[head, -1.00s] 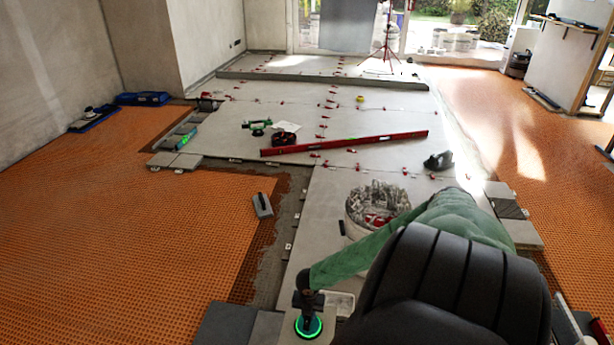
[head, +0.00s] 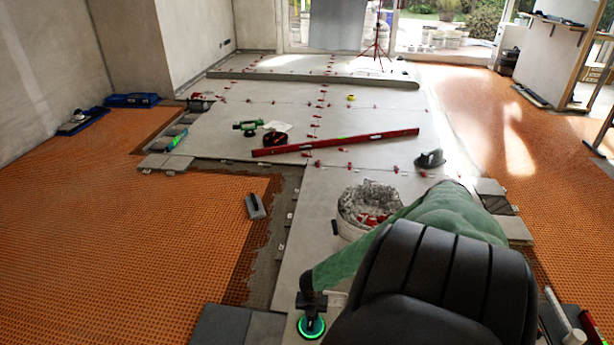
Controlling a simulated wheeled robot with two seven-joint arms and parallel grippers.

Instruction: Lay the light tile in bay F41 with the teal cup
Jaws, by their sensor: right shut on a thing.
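My right gripper (head: 311,302) is at the bottom middle of the head view, shut on the handle of a suction cup (head: 311,327) with a glowing green-teal ring. The cup sits low, over a pale grey tile surface (head: 293,328); I cannot tell whether it touches it or whether that is the light tile. A dark strip of combed mortar (head: 268,245) runs beside the laid tiles; no bay label can be read. My left gripper is not in view.
Grey tiles (head: 222,325) lie left of the cup. A bucket of clips (head: 366,208) stands beyond my right arm. A red level (head: 335,142) and a green-handled tool (head: 249,127) lie on the laid floor.

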